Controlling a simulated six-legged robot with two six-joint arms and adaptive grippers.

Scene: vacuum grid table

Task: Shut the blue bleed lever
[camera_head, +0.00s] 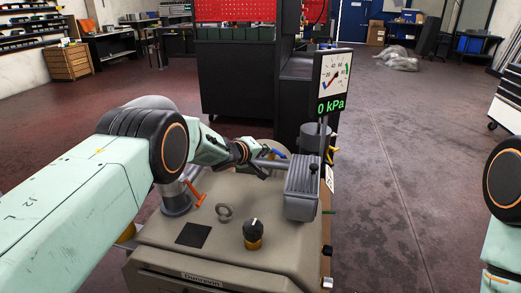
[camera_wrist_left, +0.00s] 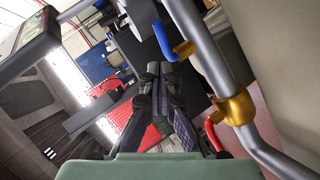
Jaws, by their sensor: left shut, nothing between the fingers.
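The blue bleed lever (camera_wrist_left: 164,40) shows in the wrist view beside a grey metal pipe (camera_wrist_left: 205,60), its bent end close to the pipe. In the head view a small blue part of it (camera_head: 278,153) shows just past my left gripper (camera_head: 262,168), partly hidden. In the wrist view my left gripper (camera_wrist_left: 161,70) is shut and empty, its fingertips just below the lever in the picture; I cannot tell whether they touch it. My right gripper is out of view; only part of its arm shows at the right edge.
The beige machine top carries an orange lever (camera_head: 196,193), a ring (camera_head: 224,212), a black knob (camera_head: 253,226) and a grey ribbed block (camera_head: 302,187). A gauge display (camera_head: 331,82) reads 0 kPa. A brass fitting (camera_wrist_left: 236,107) and red handle (camera_wrist_left: 213,134) sit near the pipe.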

